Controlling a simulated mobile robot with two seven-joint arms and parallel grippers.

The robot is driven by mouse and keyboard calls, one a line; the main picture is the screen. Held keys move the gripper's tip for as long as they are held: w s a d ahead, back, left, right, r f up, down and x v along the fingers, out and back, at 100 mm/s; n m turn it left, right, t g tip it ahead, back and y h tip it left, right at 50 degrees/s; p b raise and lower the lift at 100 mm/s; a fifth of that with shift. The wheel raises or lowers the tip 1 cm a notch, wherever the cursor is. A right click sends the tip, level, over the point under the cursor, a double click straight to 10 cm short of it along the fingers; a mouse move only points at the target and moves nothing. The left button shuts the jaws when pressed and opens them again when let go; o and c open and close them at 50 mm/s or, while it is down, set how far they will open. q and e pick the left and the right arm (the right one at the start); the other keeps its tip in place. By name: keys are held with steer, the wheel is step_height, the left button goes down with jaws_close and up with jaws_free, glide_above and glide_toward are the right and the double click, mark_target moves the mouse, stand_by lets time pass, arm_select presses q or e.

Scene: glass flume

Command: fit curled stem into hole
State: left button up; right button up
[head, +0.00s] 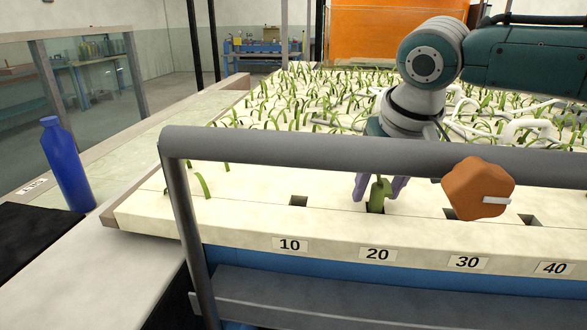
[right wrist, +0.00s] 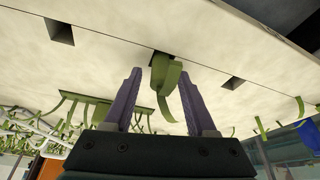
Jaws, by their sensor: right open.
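The curled stem (head: 379,190) is a broad green strip at the square hole (head: 376,209) above the label 20. In the right wrist view the stem (right wrist: 168,78) meets the hole (right wrist: 156,55) at its base and its free end curls over. How deep its base sits is hidden. My right gripper (head: 380,188) has purple fingers on either side of the stem, apart from it in the right wrist view (right wrist: 159,80). It is open. My left gripper is out of view.
Empty square holes (head: 298,201) lie in the pale board (head: 260,220). A grey rail (head: 300,148) with an orange-brown block (head: 478,188) crosses in front. Many green stems and white tubes (head: 520,130) fill the back. A blue bottle (head: 67,165) stands left.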

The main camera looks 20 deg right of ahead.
steer(key=shift+r, duration=0.1)
steer(key=p+v, duration=0.1)
steer(key=v, duration=1.1)
steer(key=shift+r, duration=0.1)
